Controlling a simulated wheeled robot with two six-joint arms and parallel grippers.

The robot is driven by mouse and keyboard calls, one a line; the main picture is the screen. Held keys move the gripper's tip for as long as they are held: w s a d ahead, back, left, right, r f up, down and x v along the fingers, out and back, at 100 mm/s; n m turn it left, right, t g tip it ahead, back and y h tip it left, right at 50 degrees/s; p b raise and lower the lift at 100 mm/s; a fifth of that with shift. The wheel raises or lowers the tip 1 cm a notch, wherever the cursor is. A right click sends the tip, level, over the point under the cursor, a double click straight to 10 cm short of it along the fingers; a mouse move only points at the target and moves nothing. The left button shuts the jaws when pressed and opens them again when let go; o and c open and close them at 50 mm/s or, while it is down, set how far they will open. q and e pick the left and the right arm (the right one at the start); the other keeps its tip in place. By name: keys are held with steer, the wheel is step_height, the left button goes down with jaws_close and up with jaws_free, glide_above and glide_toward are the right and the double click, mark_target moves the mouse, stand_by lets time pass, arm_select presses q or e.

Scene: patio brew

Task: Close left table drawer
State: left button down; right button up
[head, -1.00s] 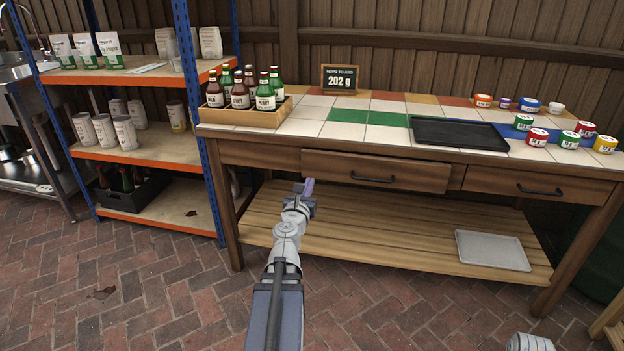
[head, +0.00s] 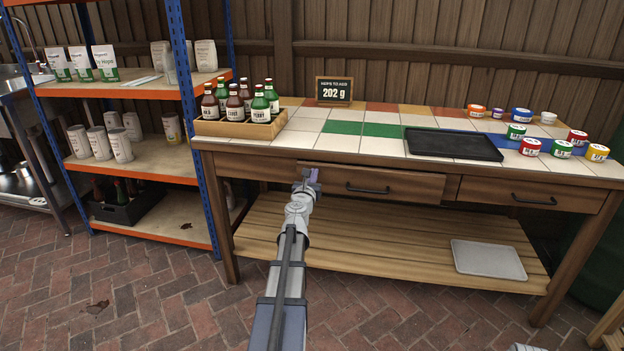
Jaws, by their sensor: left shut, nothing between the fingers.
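The left table drawer (head: 410,187) is a wooden front with a dark bar handle (head: 367,188), under the tiled tabletop. Its front seems to stand slightly out from the table frame; the exact gap is hard to tell. My left gripper (head: 311,175) is shut and empty, with its tips at the left end of the drawer front, left of the handle. It overlaps the front there, and I cannot tell whether it touches.
The right drawer (head: 480,188) looks closed. The tabletop holds a bottle crate (head: 225,129), a sign (head: 334,91), a black tray (head: 452,145) and several jars. A grey tray (head: 488,260) lies on the lower shelf. A shelving rack (head: 207,200) stands left.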

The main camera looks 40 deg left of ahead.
arm_select(q)
steer(key=x, duration=0.4)
steer(key=shift+w+a, duration=0.2)
steer(key=shift+w, duration=0.15)
steer(key=shift+a, duration=0.1)
steer(key=v, duration=1.5)
steer(key=shift+w+f, duration=0.1)
steer(key=shift+w, duration=0.05)
